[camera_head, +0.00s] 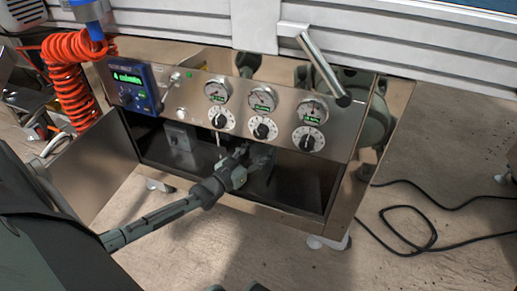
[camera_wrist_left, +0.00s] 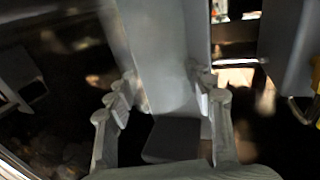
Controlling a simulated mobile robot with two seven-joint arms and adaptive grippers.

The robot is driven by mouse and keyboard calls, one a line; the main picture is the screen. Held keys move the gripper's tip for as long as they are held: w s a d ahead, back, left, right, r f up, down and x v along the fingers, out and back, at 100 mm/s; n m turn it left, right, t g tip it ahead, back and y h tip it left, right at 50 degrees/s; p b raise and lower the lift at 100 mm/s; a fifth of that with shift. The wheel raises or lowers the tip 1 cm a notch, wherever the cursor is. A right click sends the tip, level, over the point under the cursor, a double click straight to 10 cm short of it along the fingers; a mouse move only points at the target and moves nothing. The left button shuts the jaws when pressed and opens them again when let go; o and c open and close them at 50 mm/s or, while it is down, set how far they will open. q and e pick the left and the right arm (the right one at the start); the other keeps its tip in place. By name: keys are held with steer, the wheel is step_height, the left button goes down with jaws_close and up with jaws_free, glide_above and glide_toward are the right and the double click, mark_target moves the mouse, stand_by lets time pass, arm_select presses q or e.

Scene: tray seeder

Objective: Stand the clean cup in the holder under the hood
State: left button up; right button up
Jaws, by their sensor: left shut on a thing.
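My left gripper (camera_head: 243,157) reaches into the dark recess under the steel panel. In the left wrist view its fingers (camera_wrist_left: 162,95) stand on both sides of a smooth pale grey piece (camera_wrist_left: 165,55), which looks like the cup and is gripped between them. The piece extends away from the gripper; its far end runs out of the picture. In the head view the cup is small and hard to tell from the gripper and the dark recess. The holder cannot be made out clearly. My right gripper is not in view.
The steel panel (camera_head: 185,105) with gauges and knobs overhangs the recess. A grey box (camera_head: 180,136) sits inside at the left. A blue control unit (camera_head: 132,88) and a coiled orange hose (camera_head: 72,82) are at the left. A black cable (camera_head: 432,232) lies on the floor at the right.

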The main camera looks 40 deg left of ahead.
arm_select(q)
steer(key=shift+f, duration=0.2)
stand_by(0.7)
steer(key=o, duration=1.7)
steer(key=shift+o, duration=0.2)
steer(key=shift+f, duration=0.1)
steer(key=s+a, duration=0.1)
steer(key=s, duration=1.1)
steer(key=shift+s, duration=0.1)
